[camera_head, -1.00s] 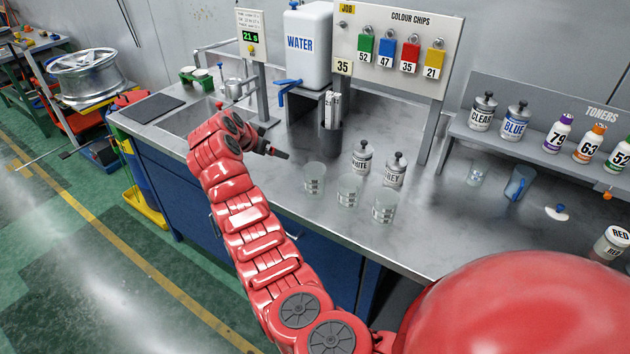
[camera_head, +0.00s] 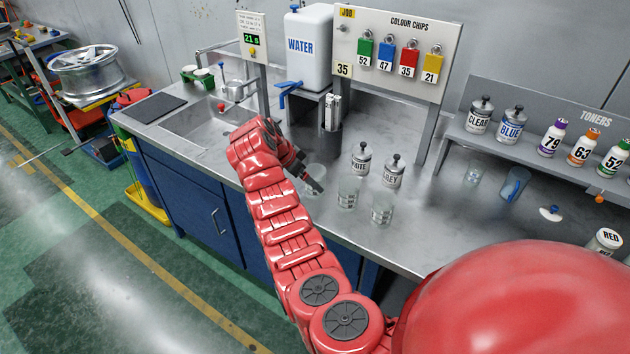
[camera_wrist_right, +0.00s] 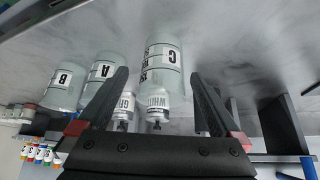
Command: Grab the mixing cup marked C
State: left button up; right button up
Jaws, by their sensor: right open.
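The mixing cup marked C (camera_wrist_right: 163,58) is clear with a black C. It shows between the fingertips of my right gripper (camera_wrist_right: 160,76) in the wrist view, with no visible finger contact. In the head view cup C (camera_head: 319,170) is the leftmost of three clear cups, partly hidden by my right gripper (camera_head: 312,182), which is open beside it. Cup A (camera_wrist_right: 104,70) and cup B (camera_wrist_right: 66,80) stand in the same row, also in the head view as A (camera_head: 348,191) and B (camera_head: 382,207). My left gripper is out of view.
The white bottle (camera_head: 361,160) and grey bottle (camera_head: 393,172) stand behind the cups. A dark holder with strips (camera_head: 330,138) and the water tank (camera_head: 308,50) are farther back. The sink (camera_head: 205,118) is to the left. The counter right of cup B is mostly clear.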

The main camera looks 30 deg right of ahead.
jog(key=shift+d+f+p, duration=0.3)
jog(key=shift+f+p, duration=0.05)
jog(key=p+x, duration=0.1)
jog(key=x, duration=0.3)
jog(key=shift+w+a+p, duration=0.1)
jog(key=shift+w+p, duration=0.1)
jog(key=shift+p, duration=0.15)
jog(key=shift+f, duration=0.35)
jog(key=c, duration=1.3)
jog(key=shift+r, duration=0.1)
